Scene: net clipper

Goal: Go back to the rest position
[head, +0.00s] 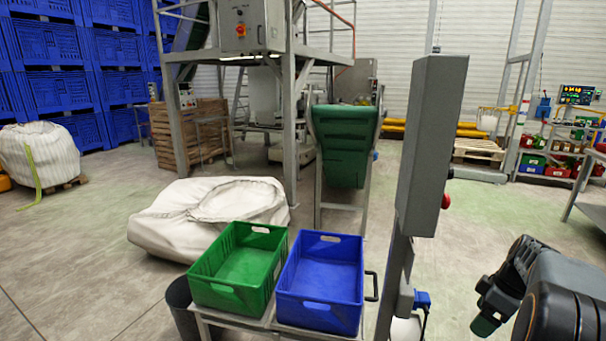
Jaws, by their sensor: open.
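My gripper (484,306) is at the lower right of the head view, beside the dark bulk of my arm. It points down and to the left, is open, and I see nothing between its fingers. It is clear of the grey post and the crates to its left. Part of my arm is cut off by the picture's edge.
A green crate (206,290) and a blue crate (318,313), both empty, stand on a metal stand at the front. A tall grey box (430,140) on a post stands between them and my arm. A white sack (160,225) lies behind. Floor (520,215) behind my arm is clear.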

